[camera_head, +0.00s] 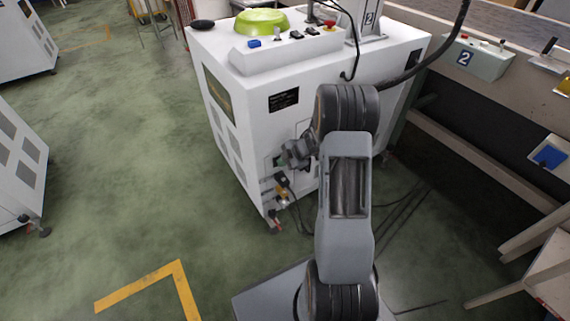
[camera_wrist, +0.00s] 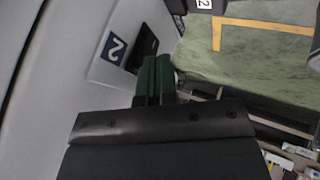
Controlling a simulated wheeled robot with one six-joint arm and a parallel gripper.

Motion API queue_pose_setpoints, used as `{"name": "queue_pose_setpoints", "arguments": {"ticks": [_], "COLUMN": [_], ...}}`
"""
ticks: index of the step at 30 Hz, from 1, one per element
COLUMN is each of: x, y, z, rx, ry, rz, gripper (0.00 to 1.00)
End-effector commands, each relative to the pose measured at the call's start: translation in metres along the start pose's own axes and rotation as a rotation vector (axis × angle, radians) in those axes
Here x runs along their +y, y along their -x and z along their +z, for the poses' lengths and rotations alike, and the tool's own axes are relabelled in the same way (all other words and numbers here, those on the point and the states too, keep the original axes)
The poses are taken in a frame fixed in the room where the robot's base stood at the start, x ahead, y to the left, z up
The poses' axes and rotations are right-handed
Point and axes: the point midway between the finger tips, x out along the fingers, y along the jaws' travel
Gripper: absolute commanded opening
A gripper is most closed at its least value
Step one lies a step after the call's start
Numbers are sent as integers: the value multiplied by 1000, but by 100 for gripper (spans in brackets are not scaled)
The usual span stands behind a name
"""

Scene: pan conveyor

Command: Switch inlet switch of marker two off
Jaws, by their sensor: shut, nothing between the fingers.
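The marker machine is a white cabinet (camera_head: 240,85) in the middle of the head view, with a "2" sign (camera_head: 368,18) on the post above it. My gripper (camera_head: 284,158) is low at its near face, beside a small green patch (camera_head: 278,161) that may be the inlet switch. In the wrist view my gripper (camera_wrist: 155,70) has its dark green fingers together, with nothing between them. The switch position and any contact cannot be told.
A plug and cables (camera_head: 284,190) hang below my gripper at the cabinet's lower corner. A green bowl (camera_head: 262,21) and several buttons are on top. A conveyor frame with a control box (camera_head: 478,58) stands at the right. The green floor (camera_head: 130,170) at left is clear.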

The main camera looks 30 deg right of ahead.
Motion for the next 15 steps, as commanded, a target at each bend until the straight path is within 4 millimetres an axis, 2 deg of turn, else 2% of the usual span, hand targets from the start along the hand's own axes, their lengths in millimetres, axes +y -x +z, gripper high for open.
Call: {"name": "queue_pose_setpoints", "arguments": {"ticks": [5, 10, 15], "x": [0, 9, 6], "y": [0, 4, -1], "z": [0, -4, -1], "rx": [0, 1, 0], "ry": [0, 0, 1], "rz": [0, -2, 1], "gripper": [0, 0, 0]}}
